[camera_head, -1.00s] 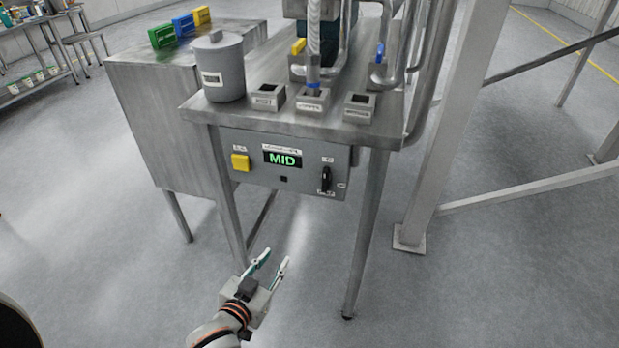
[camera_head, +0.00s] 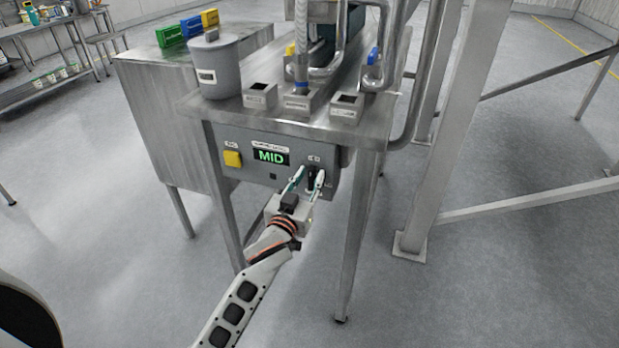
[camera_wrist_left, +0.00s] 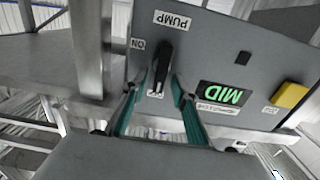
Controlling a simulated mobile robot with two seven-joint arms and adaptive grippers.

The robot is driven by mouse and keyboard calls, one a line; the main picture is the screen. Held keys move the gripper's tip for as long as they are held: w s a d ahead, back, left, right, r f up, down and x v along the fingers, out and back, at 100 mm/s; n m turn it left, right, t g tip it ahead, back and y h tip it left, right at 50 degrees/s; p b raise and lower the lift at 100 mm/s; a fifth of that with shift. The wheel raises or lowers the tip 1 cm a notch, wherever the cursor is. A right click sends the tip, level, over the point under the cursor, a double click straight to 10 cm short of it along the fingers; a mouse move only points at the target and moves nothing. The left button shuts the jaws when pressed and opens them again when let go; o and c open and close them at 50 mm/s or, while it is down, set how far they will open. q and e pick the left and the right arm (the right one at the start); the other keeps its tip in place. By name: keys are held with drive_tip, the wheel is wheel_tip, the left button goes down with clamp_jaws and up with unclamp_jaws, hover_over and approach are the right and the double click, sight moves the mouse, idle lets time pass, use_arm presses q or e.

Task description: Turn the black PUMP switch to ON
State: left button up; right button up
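The black PUMP switch (camera_head: 312,175) is on the right side of the grey control panel (camera_head: 240,176). In the left wrist view, the switch knob (camera_wrist_left: 161,62) stands between the PUMP label (camera_wrist_left: 172,20) and a small label (camera_wrist_left: 155,93) by the fingertips. The ON label (camera_wrist_left: 137,43) is at the side of the knob. My left gripper (camera_head: 310,178) is at the panel, open, one finger on each side of the switch. In the left wrist view, its green-edged fingertips (camera_wrist_left: 155,85) straddle the knob. I cannot tell whether they touch it. My right gripper is not in view.
A yellow button (camera_head: 232,158) and a green MID display (camera_head: 271,156) are left of the switch. The steel tabletop (camera_head: 225,109) overhangs the panel. A table leg (camera_head: 360,235) stands to the right. The floor in front is clear.

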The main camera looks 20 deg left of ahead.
use_arm(q)
drive_tip(key=shift+w, duration=0.1)
clamp_jaws()
drive_tip(key=shift+d+m, duration=0.1)
drive_tip(key=shift+m, duration=0.3)
drive_tip(key=shift+d+m+p, duration=0.15)
drive_tip(key=shift+m+p, duration=0.35)
drive_tip(key=shift+m, duration=0.5)
drive_tip(key=m, duration=0.3)
drive_tip(key=shift+d+f+m+p, duration=0.15)
drive_tip(key=shift+d+m+p, duration=0.15)
drive_tip(key=shift+m, duration=0.1)
drive_tip(key=m, duration=0.3)
drive_tip(key=f+m, duration=0.1)
drive_tip(key=m, duration=0.7)
drive_tip(key=shift+d+f, duration=0.25)
drive_tip(key=shift+d, duration=0.1)
drive_tip(key=shift+m, duration=0.3)
